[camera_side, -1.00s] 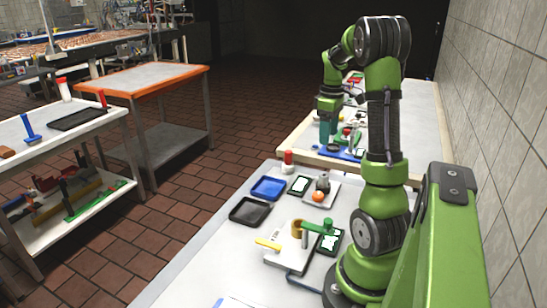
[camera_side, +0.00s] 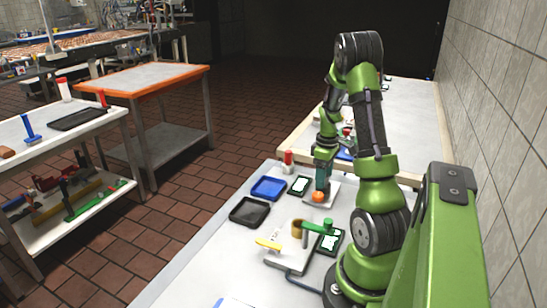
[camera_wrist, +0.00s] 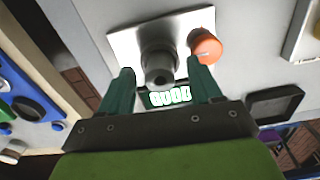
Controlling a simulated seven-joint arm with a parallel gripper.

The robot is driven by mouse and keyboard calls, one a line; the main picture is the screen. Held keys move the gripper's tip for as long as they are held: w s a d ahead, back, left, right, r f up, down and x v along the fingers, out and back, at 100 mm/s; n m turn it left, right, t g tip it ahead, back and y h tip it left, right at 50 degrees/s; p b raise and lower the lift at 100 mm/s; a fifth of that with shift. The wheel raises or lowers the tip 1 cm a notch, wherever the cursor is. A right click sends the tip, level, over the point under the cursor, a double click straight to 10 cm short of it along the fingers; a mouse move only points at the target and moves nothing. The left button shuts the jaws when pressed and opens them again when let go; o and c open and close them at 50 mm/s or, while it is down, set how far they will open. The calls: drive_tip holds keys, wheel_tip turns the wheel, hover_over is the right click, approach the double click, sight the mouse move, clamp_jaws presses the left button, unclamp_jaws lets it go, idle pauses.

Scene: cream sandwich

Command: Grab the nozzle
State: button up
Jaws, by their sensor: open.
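The nozzle (camera_wrist: 158,64) is a grey metal piece standing on a light square plate (camera_wrist: 122,40) in the wrist view. My gripper (camera_wrist: 158,75) is open, with one dark green finger on each side of the nozzle's near part in that picture. I cannot tell whether the fingers touch it. In the side view my gripper (camera_side: 322,186) is down over the plate (camera_side: 333,190), and it hides the nozzle there.
An orange round object (camera_wrist: 205,46) sits at the plate's edge, close to my right finger; it also shows in the side view (camera_side: 318,197). A blue tray (camera_side: 268,188), a black tray (camera_side: 249,211) and a red-capped bottle (camera_side: 288,161) stand nearby.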

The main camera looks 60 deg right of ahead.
drive_tip(key=shift+f, duration=0.25)
drive_tip(key=c, duration=1.1)
drive_tip(key=shift+r, duration=0.1)
